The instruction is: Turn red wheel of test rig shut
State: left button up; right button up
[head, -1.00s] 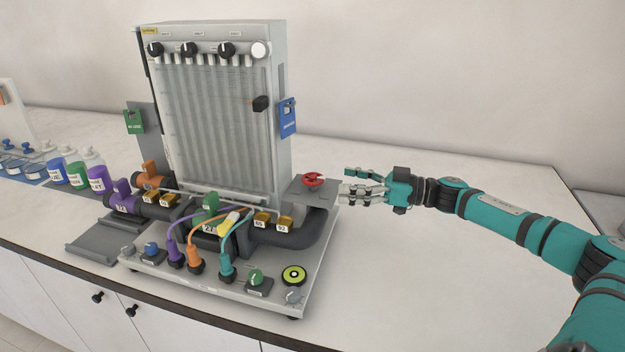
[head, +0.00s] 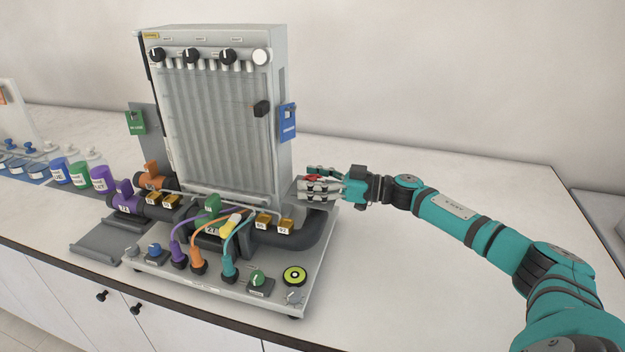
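The red wheel (head: 311,178) sits on a grey plate at the right end of the test rig (head: 215,120). Only slivers of it show between the fingers of my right gripper (head: 318,184). The fingers reach in from the right and lie around or over the wheel; I cannot tell if they touch or grip it. My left gripper is not in view.
Coloured hoses cross the base front. Bottles (head: 80,174) stand at the left. The counter (head: 420,290) right of the rig is clear.

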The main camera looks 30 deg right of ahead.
jog(key=c, duration=0.9)
jog(key=shift+r+p, duration=0.1)
jog(key=shift+p, duration=0.5)
jog(key=shift+c, duration=0.2)
jog(key=m+t+h+p, duration=0.2)
jog(key=h+p, duration=0.1)
jog(key=m+t+h+p, duration=0.1)
jog(key=m+h+p, duration=0.1)
jog(key=h+p, duration=0.1)
jog(key=shift+a+m+t, duration=0.15)
jog(key=shift+m+t, duration=0.25)
jog(key=shift+m+h+p, duration=0.4)
jog(key=shift+m+h, duration=0.1)
jog(key=shift+h, duration=0.4)
jog(key=m+t+h, duration=0.1)
jog(key=h, duration=0.1)
jog(key=shift+m+h, duration=0.3)
jog(key=shift+m, duration=0.1)
jog(key=shift+f+m+h, duration=0.2)
jog(key=shift+m+h, duration=0.3)
jog(key=shift+h, duration=0.2)
jog(key=m+h, duration=0.1)
jog(key=h, duration=0.2)
jog(key=shift+m, duration=0.4)
jog(key=shift+d+m+g+h+b, duration=0.2)
jog(key=shift+m+g+h+b, duration=0.15)
jog(key=shift+m+h, duration=0.45)
jog(key=shift+h, duration=0.5)
